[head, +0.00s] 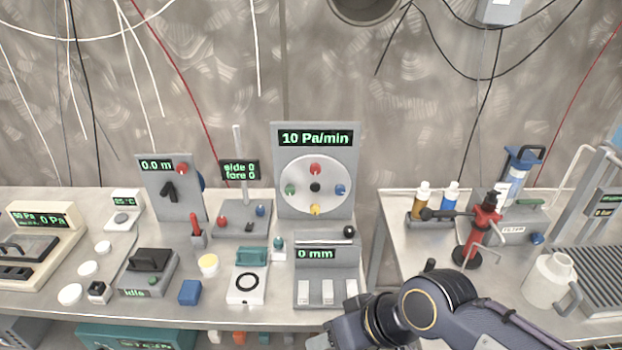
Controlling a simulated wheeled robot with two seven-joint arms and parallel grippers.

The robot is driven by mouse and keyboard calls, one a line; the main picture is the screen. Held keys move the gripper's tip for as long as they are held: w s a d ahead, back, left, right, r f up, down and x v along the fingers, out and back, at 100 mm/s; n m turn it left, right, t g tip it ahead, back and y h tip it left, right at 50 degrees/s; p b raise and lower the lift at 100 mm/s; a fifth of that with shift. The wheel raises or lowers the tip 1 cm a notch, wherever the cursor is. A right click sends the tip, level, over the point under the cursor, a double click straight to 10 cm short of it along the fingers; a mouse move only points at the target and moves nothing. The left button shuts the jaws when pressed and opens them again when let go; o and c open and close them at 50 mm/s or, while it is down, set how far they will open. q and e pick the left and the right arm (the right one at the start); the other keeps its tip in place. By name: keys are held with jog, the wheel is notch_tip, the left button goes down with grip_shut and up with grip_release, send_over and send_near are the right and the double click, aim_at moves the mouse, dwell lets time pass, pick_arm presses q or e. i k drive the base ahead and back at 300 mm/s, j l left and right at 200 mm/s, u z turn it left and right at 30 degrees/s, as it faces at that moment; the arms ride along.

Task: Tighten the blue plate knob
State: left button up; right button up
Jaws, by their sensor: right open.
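The blue knob (340,190) sits at the right side of a round white plate (315,170) on an upright grey panel at the back of the bench. The same plate bears a red knob (315,169) at the top, a green knob (290,189) at the left, a yellow knob (315,210) at the bottom and a black hub in the middle. The display (316,138) above it reads 10 Pa/min. My right gripper (320,341) is at the bottom edge, low in front of the panel and well apart from the knob. It is open, its fingers mostly hidden or cut off. My left gripper is not in view.
A grey unit (328,285) reading 0 mm, with a black-knobbed lever, stands between my right gripper and the panel. A two-knob stand (240,222) is left of the panel. A gap separates this bench from the right one, which holds bottles and a red clamp (483,225).

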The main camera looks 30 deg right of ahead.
aim_at(340, 189)
jog(key=z, duration=1.3)
jog(key=i+l+u, duration=0.1)
jog(key=l+u, duration=0.15)
jog(key=u, duration=0.15)
jog(key=l+u, duration=0.25)
jog(key=u, duration=0.15)
